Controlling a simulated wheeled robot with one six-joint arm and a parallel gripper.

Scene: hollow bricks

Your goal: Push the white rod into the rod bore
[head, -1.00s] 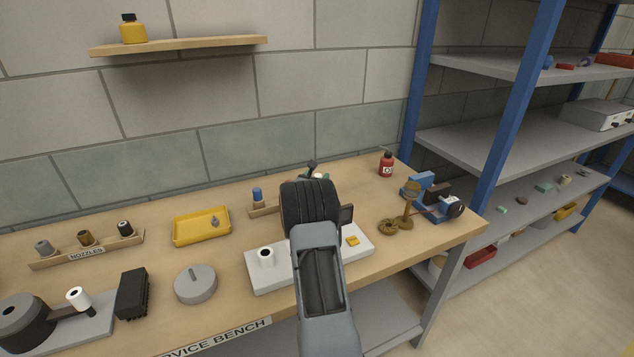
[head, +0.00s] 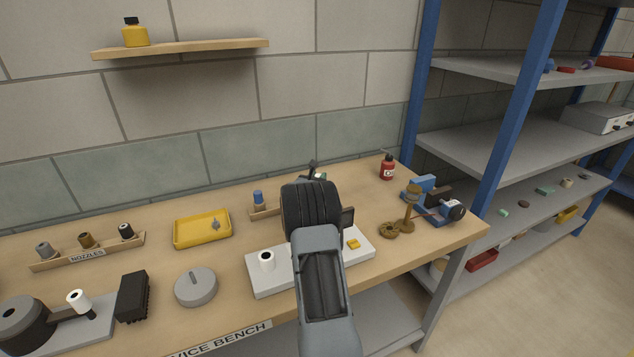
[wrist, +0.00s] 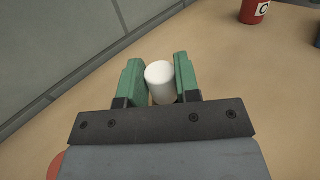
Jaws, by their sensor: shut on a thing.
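The white rod (wrist: 160,83) stands between the two green fingers of my gripper (wrist: 158,68) in the wrist view. My gripper is shut on it, and the rod's rounded-edge top faces the camera. In the head view my arm hides most of the gripper and the rod. A white plate (head: 268,284) lies on the bench, partly behind my arm. A short white cylinder with a dark opening on top (head: 266,262) stands on its left part. I cannot tell whether this is the rod bore. The rod's lower end is hidden, so I cannot tell what it touches.
On the bench (head: 175,335), a yellow tray (head: 203,240) and a grey round knob (head: 196,288) lie left of my arm. A red bottle (head: 387,168), brass rings (head: 389,229) and a blue device (head: 437,208) stand to the right. The wall is close behind.

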